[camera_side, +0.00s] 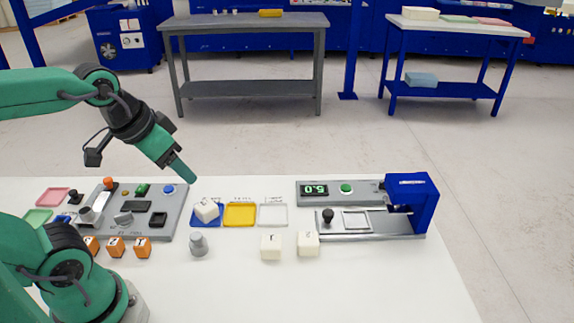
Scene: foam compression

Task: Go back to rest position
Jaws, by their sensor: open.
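My gripper (184,170) is in the air above the white table, near the right edge of the grey control panel. It is seen from the side, and nothing shows held in it. A white foam cube (207,208) sits tilted on the blue tray (197,222). The yellow tray (239,214) and the white tray (272,214) look empty.
The grey control panel (171,222) carries buttons and knobs. Several orange cubes (142,247) and a grey knob-like piece (198,244) stand in front. A green display (314,190) sits on the device's back strip. The table's front right (370,285) is clear.

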